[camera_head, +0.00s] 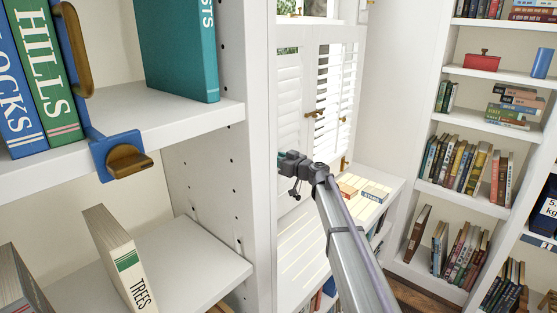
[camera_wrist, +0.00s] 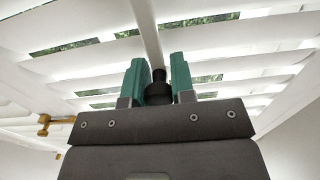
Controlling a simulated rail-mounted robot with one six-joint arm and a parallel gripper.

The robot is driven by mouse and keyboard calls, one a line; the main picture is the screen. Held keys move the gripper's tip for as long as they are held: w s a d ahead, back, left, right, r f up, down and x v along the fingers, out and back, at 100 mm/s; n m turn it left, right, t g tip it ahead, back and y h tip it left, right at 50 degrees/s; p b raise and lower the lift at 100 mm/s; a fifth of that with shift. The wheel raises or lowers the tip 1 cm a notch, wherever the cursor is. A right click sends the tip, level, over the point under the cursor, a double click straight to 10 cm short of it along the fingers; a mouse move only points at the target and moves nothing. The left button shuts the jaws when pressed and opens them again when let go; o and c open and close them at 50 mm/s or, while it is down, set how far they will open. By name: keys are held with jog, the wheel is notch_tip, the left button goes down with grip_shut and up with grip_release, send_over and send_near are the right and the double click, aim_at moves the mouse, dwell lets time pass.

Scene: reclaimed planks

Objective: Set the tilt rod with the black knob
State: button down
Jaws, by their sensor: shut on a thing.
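In the wrist view, the black knob (camera_wrist: 158,77) sits at the lower part of the white tilt rod (camera_wrist: 147,32), which runs up the middle of a louvred shutter. My gripper (camera_wrist: 158,66) has its green fingers on either side of the knob and is shut on it. The white slats (camera_wrist: 220,62) are tilted, with narrow gaps showing green foliage outside. The knob cannot be made out there.
A white bookcase upright (camera_head: 256,150) stands close left of my gripper. A blue bracket with a wooden handle (camera_head: 128,160) juts from its shelf. Books (camera_head: 375,193) lie on the sill behind my arm. Brass hardware (camera_head: 316,113) sits on the shutters. Filled shelves (camera_head: 480,135) line the right.

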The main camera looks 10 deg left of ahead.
jog(key=shift+f, duration=0.75)
jog(key=shift+s+r, duration=0.1)
jog(key=shift+r, duration=0.1)
jog(key=c, duration=0.9)
grip_release()
jog(key=shift+c, duration=0.2)
jog(key=v, duration=1)
jog(key=shift+d, duration=0.3)
jog(key=shift+s, duration=0.15)
